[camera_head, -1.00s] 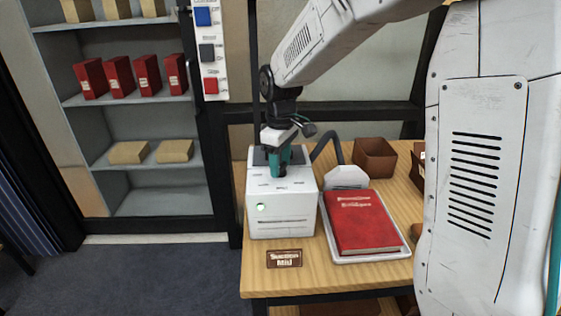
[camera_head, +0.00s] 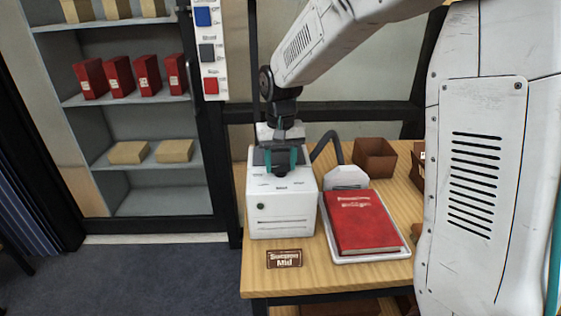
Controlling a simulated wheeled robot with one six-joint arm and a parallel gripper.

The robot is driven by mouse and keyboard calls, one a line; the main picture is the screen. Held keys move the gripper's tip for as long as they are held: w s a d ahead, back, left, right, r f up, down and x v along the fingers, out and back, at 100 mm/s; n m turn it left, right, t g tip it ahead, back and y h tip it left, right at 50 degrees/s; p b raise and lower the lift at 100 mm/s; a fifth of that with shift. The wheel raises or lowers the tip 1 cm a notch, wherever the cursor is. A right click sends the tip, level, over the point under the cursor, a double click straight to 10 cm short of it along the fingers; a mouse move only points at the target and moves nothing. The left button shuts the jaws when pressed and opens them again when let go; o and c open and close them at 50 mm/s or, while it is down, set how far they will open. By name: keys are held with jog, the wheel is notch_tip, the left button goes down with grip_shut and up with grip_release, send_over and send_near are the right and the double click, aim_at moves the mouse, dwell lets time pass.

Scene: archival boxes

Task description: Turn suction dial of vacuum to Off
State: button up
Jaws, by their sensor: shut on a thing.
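The vacuum (camera_head: 282,218) is a white box at the left of the wooden table, with small dark labels on its top. The small round light on its front is dark. My gripper (camera_head: 283,160) points down onto the top of the vacuum, with teal fingers on either side of the dark suction dial (camera_head: 283,171). It is shut on the dial, which is mostly hidden, so its exact pointing cannot be told. A brown sign (camera_head: 285,259) in front reads "Suction Mid".
A grey hose (camera_head: 328,140) arches from the vacuum to a white nozzle (camera_head: 346,179). A red book (camera_head: 364,222) lies on a white tray right of the vacuum. A brown open box (camera_head: 375,158) stands behind. Shelves with red and tan boxes are at left.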

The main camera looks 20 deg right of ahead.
aim_at(281, 166)
jog(key=shift+r+m, duration=0.1)
jog(key=shift+m, duration=0.6)
jog(key=shift+o, duration=0.2)
jog(key=shift+c, duration=0.2)
jog(key=o, duration=1)
notch_tip(281, 166, up, 8)
jog(key=shift+f, duration=0.1)
jog(key=s+d+n+t, duration=0.1)
jog(key=s+d+n, duration=0.1)
jog(key=s, duration=2.9)
jog(key=shift+d+r+n, duration=0.3)
jog(key=shift+d+n, duration=0.1)
jog(key=shift+n, duration=0.3)
